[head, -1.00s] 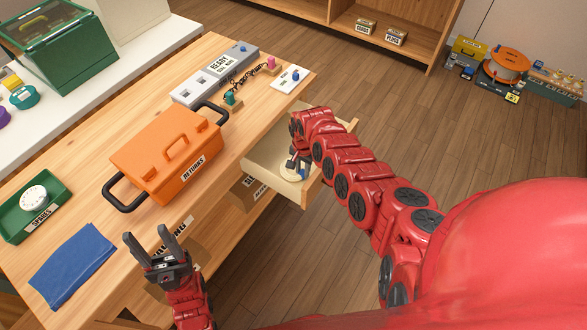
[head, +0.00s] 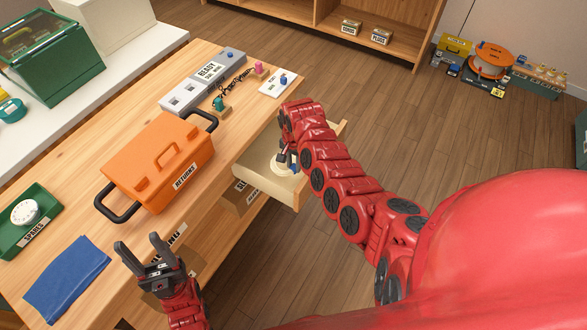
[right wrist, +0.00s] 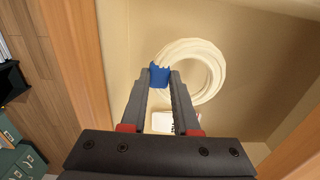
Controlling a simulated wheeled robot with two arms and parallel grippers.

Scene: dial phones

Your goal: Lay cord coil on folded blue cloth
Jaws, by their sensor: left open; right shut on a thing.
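The cord coil is a cream ring with a blue tab, seen in the right wrist view (right wrist: 213,72). It is in the open wooden drawer (head: 262,181); whether it touches the floor is unclear. My right gripper (right wrist: 160,74) reaches into the drawer and is shut on the coil at its blue tab. In the head view my right gripper (head: 287,162) partly covers the coil. The folded blue cloth (head: 67,281) lies flat on the table's near left part, with nothing on it. My left gripper (head: 137,244) is open and empty, right of the cloth.
An orange RETURNS case (head: 157,160) with black handles stands mid-table. A green SPARES tray (head: 42,237) holding a white dial is behind the cloth. A grey READY unit (head: 203,80) and white card (head: 276,84) are at the far end. A white flat item (right wrist: 163,122) is also in the drawer.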

